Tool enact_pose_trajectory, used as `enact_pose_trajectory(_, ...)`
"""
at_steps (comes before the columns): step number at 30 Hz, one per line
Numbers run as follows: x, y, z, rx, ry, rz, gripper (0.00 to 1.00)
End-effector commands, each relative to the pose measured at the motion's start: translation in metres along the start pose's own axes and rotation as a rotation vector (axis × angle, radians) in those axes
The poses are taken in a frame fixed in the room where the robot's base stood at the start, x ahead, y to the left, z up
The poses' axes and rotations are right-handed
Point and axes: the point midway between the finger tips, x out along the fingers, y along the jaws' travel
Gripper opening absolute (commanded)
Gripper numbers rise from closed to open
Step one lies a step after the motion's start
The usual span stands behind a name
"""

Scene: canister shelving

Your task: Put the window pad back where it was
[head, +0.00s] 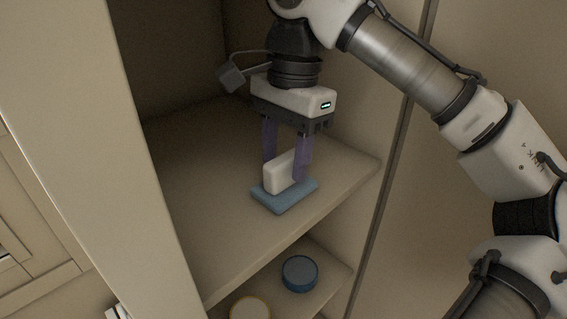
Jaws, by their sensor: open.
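The window pad is a flat blue pad (284,196) with a white block-shaped handle (278,176) on top. It lies flat on the upper shelf (225,215) of the cabinet, near the shelf's front edge. My gripper (286,160) points down from above, with its two purple fingers on either side of the white handle. The fingers are open, and the right finger covers part of the handle. Whether either finger touches the handle cannot be told.
A lower shelf holds a dark blue round canister (299,273) and a pale-topped round canister (250,308). Cabinet side panels stand left (110,130) and right of the upper shelf. The upper shelf is bare to the left of the pad.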

Motion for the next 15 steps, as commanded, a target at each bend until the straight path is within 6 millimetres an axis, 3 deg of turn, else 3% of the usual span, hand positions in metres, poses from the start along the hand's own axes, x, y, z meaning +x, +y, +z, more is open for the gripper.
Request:
enact_pose_trajectory(9, -0.044, 0.000, 0.000, 0.004, 0.003, 0.001, 0.47)
enact_pose_trajectory(15, -0.054, 0.000, 0.000, 0.000, 0.001, 0.000, 0.47)
